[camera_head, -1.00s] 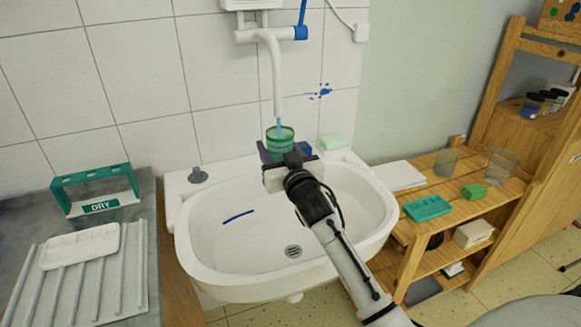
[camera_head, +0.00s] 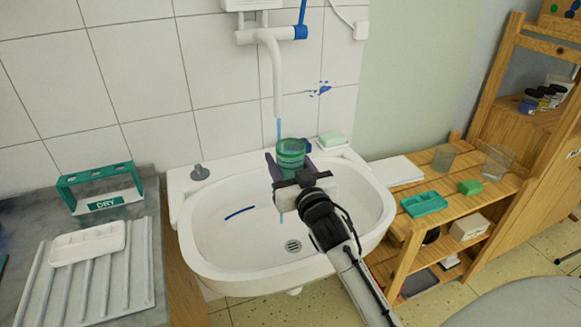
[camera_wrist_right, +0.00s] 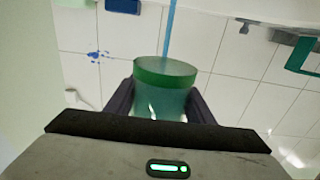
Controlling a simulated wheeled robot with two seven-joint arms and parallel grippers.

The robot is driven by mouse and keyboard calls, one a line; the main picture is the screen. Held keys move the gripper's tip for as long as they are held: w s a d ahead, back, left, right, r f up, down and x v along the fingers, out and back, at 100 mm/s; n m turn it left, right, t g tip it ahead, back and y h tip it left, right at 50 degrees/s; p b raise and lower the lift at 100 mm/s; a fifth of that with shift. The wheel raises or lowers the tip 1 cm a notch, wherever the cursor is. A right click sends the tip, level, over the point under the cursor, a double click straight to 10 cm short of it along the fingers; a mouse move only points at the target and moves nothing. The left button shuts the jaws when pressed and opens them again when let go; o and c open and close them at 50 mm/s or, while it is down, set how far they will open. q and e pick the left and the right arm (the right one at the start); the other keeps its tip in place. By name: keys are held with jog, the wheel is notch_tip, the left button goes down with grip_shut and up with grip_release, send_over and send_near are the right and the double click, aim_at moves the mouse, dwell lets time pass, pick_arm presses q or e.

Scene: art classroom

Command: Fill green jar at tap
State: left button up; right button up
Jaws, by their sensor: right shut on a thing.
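The green jar (camera_head: 291,152) is see-through and upright, held above the back of the sink. My right gripper (camera_head: 290,166) is shut on it, with a dark finger on each side. In the right wrist view the jar (camera_wrist_right: 164,92) sits between the fingers. The white tap (camera_head: 276,75) hangs above, and a thin blue water stream (camera_head: 279,130) runs from its spout. The stream comes down at the jar's left edge and shows again below, over the basin. The water level in the jar is unclear. My left gripper is out of view.
The white sink (camera_head: 210,262) has a drain and a blue streak. At left stand a green DRY rack (camera_head: 95,180) and a white palette (camera_head: 88,243) on a ribbed drainer. At right, a wooden shelf (camera_head: 410,190) holds glasses, a green tray and a sponge.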

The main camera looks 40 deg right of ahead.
aim_at(291, 164)
jog(key=shift+r, duration=0.1)
dwell(0.3)
jog(key=shift+p+v, duration=0.6)
jog(key=shift+v, duration=0.7)
jog(key=p+v, duration=0.1)
jog(key=v, duration=0.3)
jog(key=shift+s, duration=0.2)
